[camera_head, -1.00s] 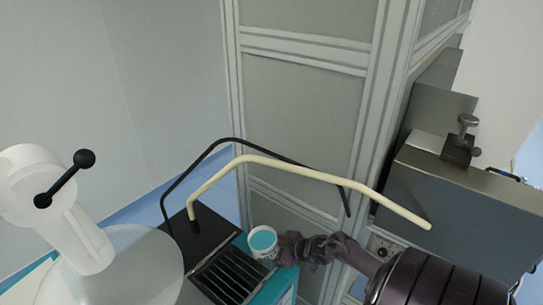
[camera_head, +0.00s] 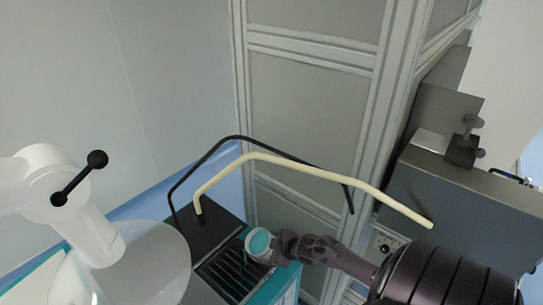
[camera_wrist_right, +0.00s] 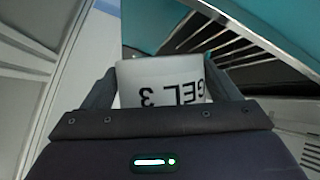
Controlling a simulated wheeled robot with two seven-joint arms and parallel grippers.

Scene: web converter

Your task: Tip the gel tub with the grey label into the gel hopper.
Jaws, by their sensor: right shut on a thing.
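My right gripper (camera_head: 275,247) is shut on a small white tub (camera_head: 259,243) with teal gel inside its open mouth. The tub is tilted to the left over a black slatted opening (camera_head: 229,277), which looks like the gel hopper. In the right wrist view the tub (camera_wrist_right: 160,72) sits between both fingers, with black lettering "GEL 3" upside down on a pale grey-white label. I cannot tell whether gel is running out. My left gripper is not in view.
A cream bent rail (camera_head: 300,169) and a black bent rail (camera_head: 232,139) arch behind the slats. A white machine part with a black-knobbed handle (camera_head: 79,178) stands at the left. A grey metal box (camera_head: 450,210) is at the right, and a framed panel (camera_head: 310,110) behind.

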